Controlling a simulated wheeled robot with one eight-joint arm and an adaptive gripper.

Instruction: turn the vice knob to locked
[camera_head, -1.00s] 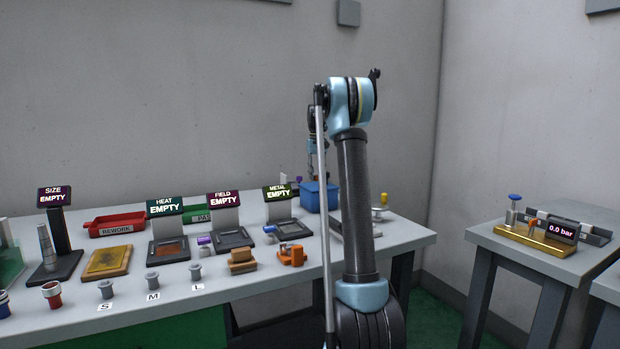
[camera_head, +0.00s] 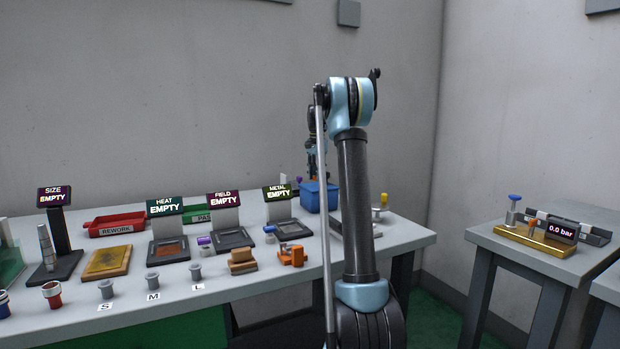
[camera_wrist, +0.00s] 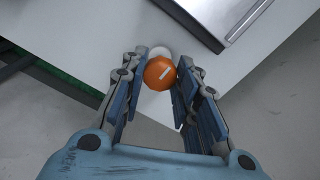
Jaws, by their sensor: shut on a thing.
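In the wrist view an orange round knob (camera_wrist: 160,73) with a slanted white line on its face sits between the fingers of my gripper (camera_wrist: 160,80). The fingers are shut on it from both sides. A pale round part shows just behind the knob. A silver block with dark edges (camera_wrist: 215,15) lies close by at the top right; I cannot tell whether it is part of the vice. In the head view my arm hides the gripper and the knob.
The long grey table (camera_head: 405,238) holds an orange clamp-like device (camera_head: 291,255), a blue bin (camera_head: 318,197), several display stations and a red rework tray (camera_head: 118,226). A side table (camera_head: 500,250) at the right carries a gauge reading 0.0 bar (camera_head: 562,231). Floor shows between the tables.

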